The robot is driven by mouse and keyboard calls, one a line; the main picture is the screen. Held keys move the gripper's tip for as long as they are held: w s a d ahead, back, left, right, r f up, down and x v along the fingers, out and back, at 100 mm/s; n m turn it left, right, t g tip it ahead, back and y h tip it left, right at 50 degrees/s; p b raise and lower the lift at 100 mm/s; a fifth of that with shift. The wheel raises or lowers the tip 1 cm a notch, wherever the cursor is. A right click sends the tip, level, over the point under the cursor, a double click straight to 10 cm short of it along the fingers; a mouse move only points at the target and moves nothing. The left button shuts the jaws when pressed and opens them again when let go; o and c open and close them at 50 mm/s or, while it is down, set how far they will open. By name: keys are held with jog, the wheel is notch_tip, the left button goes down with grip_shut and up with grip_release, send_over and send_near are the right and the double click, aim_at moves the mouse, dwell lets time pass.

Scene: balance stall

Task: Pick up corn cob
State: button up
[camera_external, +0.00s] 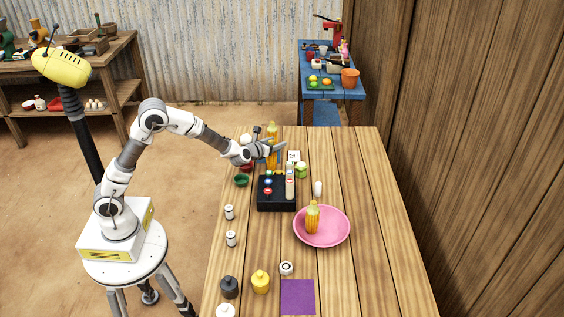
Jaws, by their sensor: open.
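A yellow, ridged, corn-like cob (312,217) stands upright on the pink plate (340,238) at the middle right of the table. A similar taller yellow-orange thing (272,131) stands at the far end of the table, partly hidden behind my gripper. I cannot tell for sure which of the two is the corn cob. My gripper (279,149) is open, its fingers pointing right, in front of the taller yellow thing. The view does not show whether the fingers touch it.
A black box (276,205) with coloured knobs stands just nearer than my gripper, with small jars and a green bowl (241,181) around it. White cans stand along the left edge. A purple mat (298,297) lies at the near end. The table's right side is clear.

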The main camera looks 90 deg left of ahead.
jog(key=shift+c, duration=0.4)
grip_shut()
dwell(0.9)
